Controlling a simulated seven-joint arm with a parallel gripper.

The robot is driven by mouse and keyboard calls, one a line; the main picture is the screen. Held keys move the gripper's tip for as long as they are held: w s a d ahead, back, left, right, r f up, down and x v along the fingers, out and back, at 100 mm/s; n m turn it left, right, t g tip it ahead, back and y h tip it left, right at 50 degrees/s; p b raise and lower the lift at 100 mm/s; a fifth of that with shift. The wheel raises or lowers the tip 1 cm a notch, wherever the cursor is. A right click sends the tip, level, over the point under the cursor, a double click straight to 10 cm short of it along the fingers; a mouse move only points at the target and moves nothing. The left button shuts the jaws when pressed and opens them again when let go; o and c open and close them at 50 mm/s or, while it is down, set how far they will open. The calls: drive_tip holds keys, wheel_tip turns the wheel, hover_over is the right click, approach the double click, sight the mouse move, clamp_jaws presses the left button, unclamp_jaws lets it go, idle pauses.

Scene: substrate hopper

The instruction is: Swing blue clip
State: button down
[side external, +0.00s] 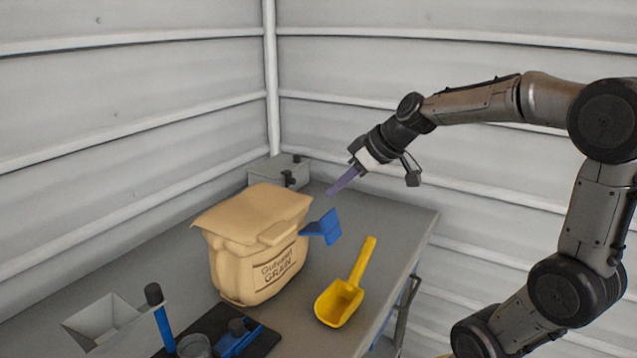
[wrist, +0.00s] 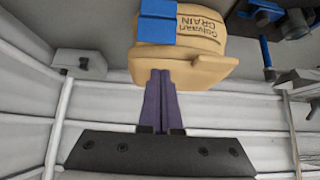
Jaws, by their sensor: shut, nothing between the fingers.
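The blue clip (side external: 325,228) sits on the side of a tan grain bag (side external: 258,260), near its folded top, and sticks out to the right in the side view. In the wrist view the blue clip (wrist: 157,22) shows at the top, against the bag (wrist: 200,62). My gripper (side external: 331,192) is above and behind the clip in the side view, apart from it. Its purple fingers (wrist: 162,75) are together with nothing between them. In the wrist view the fingertips overlap the bag's edge, but I cannot tell any contact.
A yellow scoop (side external: 343,297) lies on the grey table (side external: 408,232) right of the bag. A grey box (side external: 278,172) stands in the back corner. A hopper opening (side external: 103,318) and a blue-handled device (side external: 160,318) are at the front left. Corrugated walls close off the back.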

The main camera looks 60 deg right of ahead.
drive_tip(key=shift+s, duration=1.1)
drive_tip(key=s+a+r+n+y, duration=0.15)
drive_tip(key=s+a+n, duration=0.3)
drive_tip(key=a, duration=0.75)
drive_tip(key=s+f+m+g+h, duration=0.1)
drive_tip(key=s+f+m+g, duration=0.1)
drive_tip(key=s+f+m, duration=0.2)
drive_tip(key=s+f, duration=0.3)
drive_tip(key=s, duration=0.3)
drive_tip(key=shift+a+g, duration=0.2)
drive_tip(key=shift+g, duration=0.1)
